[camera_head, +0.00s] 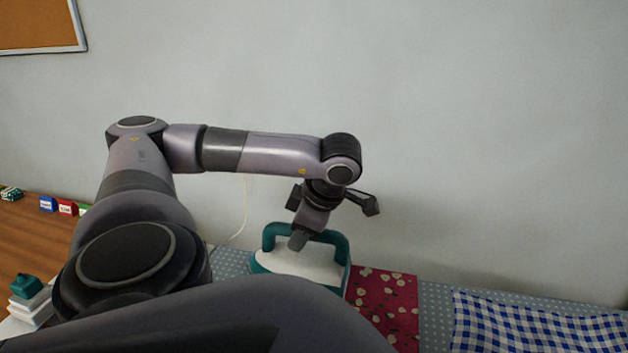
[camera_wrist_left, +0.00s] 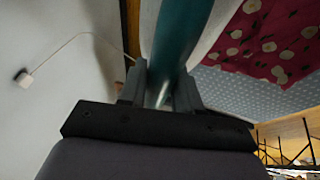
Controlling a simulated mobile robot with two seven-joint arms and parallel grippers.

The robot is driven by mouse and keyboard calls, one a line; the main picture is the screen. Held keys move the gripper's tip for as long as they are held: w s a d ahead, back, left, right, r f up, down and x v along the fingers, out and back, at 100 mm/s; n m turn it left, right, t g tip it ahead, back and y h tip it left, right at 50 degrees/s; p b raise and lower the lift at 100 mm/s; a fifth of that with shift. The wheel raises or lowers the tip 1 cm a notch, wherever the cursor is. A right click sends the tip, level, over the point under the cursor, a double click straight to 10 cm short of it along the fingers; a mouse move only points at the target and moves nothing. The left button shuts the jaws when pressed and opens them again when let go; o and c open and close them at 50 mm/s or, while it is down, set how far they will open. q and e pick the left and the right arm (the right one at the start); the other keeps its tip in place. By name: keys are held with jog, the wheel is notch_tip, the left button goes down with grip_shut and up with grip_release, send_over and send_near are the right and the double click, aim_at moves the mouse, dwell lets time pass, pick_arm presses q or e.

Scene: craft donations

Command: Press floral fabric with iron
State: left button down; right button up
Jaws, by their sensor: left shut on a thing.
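The iron (camera_head: 300,262) is white with a teal handle and base. It stands at the left end of the dotted grey mat, beside or partly over the red floral fabric (camera_head: 385,300); my arm hides where its near side meets the cloth. My left gripper (camera_head: 298,240) is shut on the iron's handle from above. In the left wrist view the teal handle (camera_wrist_left: 180,40) sits between the two fingers, and the floral fabric (camera_wrist_left: 262,38) lies to the right. My right gripper is not in view.
A blue checked cloth (camera_head: 530,325) lies on the dotted mat (camera_head: 435,305) at the right. Small boxes (camera_head: 60,206) and a stack of teal and white items (camera_head: 30,297) stand on the wooden table at the left. The wall is close behind, and a white cord (camera_head: 246,205) trails from the iron.

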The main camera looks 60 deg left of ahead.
aim_at(277, 223)
pick_arm(q)
jog(key=shift+s+a, duration=0.75)
jog(key=shift+s, duration=0.2)
jog(key=shift+s+a, duration=0.7)
jog(key=shift+s, duration=0.2)
notch_tip(277, 223, up, 2)
jog(key=shift+r+p, duration=0.25)
jog(key=shift+p, duration=0.5)
jog(key=shift+r, duration=0.1)
